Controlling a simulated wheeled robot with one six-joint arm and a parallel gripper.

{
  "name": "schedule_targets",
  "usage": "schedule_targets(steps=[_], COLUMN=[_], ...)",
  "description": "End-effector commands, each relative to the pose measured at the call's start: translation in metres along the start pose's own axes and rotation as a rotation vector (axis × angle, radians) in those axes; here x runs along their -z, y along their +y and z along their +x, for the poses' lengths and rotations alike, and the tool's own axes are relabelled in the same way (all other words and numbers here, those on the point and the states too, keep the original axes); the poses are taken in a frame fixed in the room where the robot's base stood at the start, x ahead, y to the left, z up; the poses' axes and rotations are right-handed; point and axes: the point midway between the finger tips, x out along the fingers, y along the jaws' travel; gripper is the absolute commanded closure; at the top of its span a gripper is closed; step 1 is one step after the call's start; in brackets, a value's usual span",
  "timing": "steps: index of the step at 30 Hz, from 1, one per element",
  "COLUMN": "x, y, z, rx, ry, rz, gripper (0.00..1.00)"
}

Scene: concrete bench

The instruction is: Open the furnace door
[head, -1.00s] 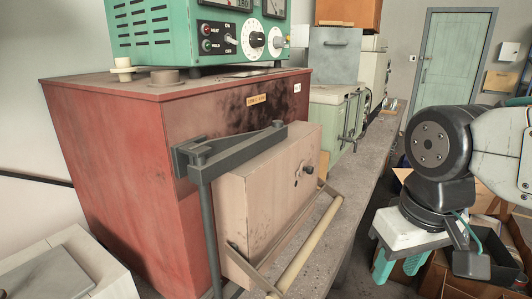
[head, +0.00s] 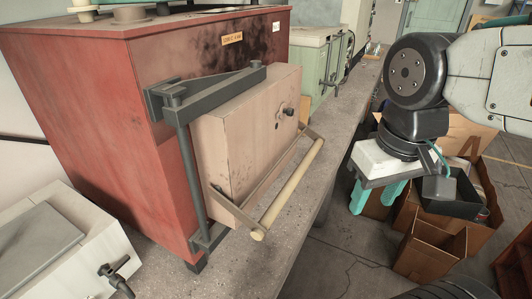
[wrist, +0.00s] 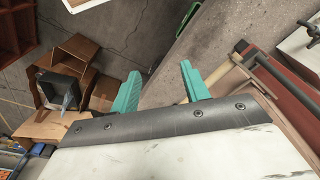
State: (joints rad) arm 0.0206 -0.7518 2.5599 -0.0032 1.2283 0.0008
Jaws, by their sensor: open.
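The red furnace (head: 110,110) stands on the concrete bench at the left of the head view, with dark soot marks near its front. Its thick beige door (head: 240,140) appears closed against the front and hangs on a dark grey hinge bracket (head: 205,92). A pale bar handle (head: 290,190) stands out from the door on two arms. My gripper (head: 376,197) is open and empty, with teal fingers pointing down, to the right of the handle and apart from it. In the wrist view my gripper's fingers (wrist: 162,92) are spread, and the handle (wrist: 220,76) shows beyond the right finger.
Cardboard boxes (head: 425,245) stand on the floor beneath and right of my gripper. A pale green unit (head: 318,60) stands farther along the concrete bench (head: 262,262). A white box with a grey lid (head: 60,250) is at the lower left.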

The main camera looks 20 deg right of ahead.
Motion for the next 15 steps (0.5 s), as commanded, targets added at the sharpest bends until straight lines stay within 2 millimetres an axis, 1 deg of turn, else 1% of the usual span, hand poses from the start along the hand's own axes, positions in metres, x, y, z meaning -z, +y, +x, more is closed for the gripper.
schedule_targets(steps=[6,11,15], x=[0.012,0.025,0.039], y=[0.018,0.019,0.018], z=[0.028,0.052,0.072], rx=[0.019,0.118,0.245], ry=[-0.156,-0.293,-0.395], rz=[0.113,0.224,0.297], gripper=[0.54,0.54,0.54])
